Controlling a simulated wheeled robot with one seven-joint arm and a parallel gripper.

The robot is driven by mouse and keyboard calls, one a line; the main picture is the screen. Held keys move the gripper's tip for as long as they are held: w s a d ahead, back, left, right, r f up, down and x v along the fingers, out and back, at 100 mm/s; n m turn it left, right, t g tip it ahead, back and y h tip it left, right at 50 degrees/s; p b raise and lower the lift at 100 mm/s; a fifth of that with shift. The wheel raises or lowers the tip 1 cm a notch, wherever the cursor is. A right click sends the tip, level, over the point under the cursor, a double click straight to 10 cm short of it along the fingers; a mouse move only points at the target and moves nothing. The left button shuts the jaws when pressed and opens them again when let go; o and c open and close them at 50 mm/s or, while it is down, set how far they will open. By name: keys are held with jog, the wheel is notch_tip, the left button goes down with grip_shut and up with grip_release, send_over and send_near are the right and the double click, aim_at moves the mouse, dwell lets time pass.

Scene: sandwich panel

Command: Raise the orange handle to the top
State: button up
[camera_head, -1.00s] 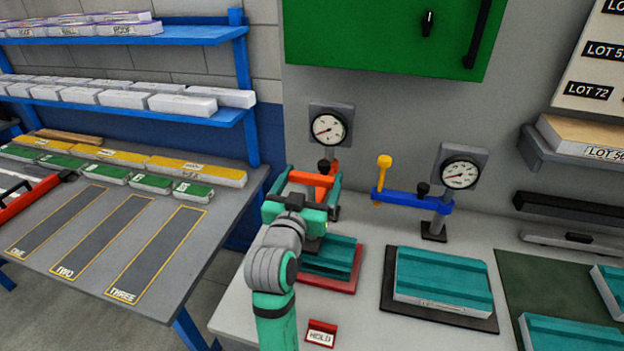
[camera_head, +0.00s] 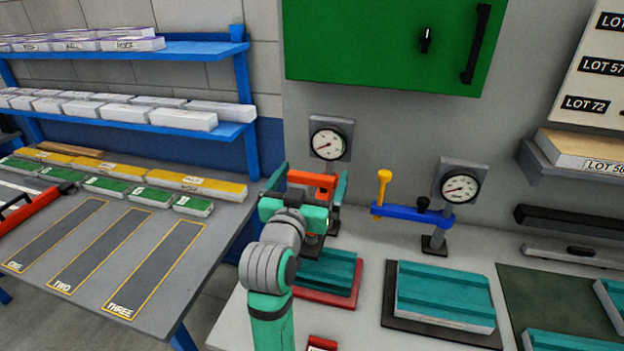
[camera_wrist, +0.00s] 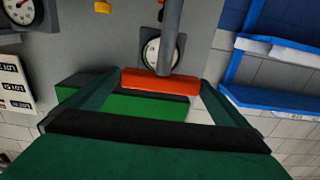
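The orange handle (camera_head: 304,179) is a short bar at the left press, in front of the left round gauge (camera_head: 328,144). My gripper (camera_head: 312,177) has one teal finger at each end of the bar and appears shut on it. In the wrist view the orange handle (camera_wrist: 150,80) spans the space between the fingertips, with a grey post crossing in front of it. The press stands over a teal ribbed panel (camera_head: 330,268) on a red base (camera_head: 330,297). My wrist and arm hide much of the press.
To the right, a blue clamp arm (camera_head: 405,211) with a yellow handle (camera_head: 383,185) stands by a second gauge (camera_head: 460,187). Another teal panel (camera_head: 445,292) lies below it. A green cabinet (camera_head: 375,40) hangs above. A table with marked lanes (camera_head: 155,265) is at left.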

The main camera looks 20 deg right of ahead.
jog(key=shift+f, duration=0.1)
jog(key=shift+s+a, duration=0.25)
jog(key=v, duration=1)
